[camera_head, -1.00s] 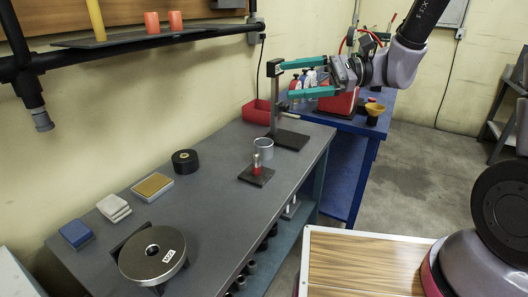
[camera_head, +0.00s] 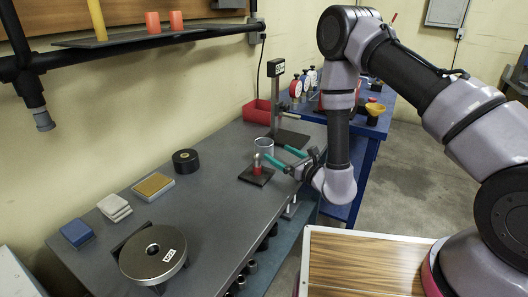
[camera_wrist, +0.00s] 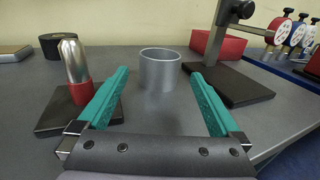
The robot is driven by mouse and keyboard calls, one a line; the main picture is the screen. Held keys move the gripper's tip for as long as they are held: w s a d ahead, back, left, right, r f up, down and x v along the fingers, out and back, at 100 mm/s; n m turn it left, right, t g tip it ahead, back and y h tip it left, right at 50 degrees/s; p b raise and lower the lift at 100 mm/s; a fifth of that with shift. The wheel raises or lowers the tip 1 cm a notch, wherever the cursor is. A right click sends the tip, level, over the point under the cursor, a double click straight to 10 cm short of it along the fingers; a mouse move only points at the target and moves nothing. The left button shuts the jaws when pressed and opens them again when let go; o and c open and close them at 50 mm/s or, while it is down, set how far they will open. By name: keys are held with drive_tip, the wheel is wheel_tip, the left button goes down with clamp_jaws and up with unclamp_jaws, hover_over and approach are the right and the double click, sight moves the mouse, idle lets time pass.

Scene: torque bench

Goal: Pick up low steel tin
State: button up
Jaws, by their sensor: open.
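The low steel tin (camera_head: 264,146) is a short grey open cylinder on the grey bench, in front of the gauge stand. In the wrist view the tin (camera_wrist: 160,69) stands upright, centred just beyond the gap between my fingertips. My gripper (camera_head: 284,154) has teal fingers and is low over the bench at its right edge. In the wrist view my gripper (camera_wrist: 162,76) is open and empty, one finger to each side of the line to the tin.
A steel-topped red plug on a dark base (camera_wrist: 76,78) stands close to my left finger. A gauge stand base (camera_wrist: 232,84) lies to the right, behind the right finger. A red bin (camera_wrist: 219,45) and black roll (camera_wrist: 57,46) are farther back.

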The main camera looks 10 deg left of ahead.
sight(258, 141)
drive_tip(key=x, duration=0.9)
drive_tip(key=c, duration=1.2)
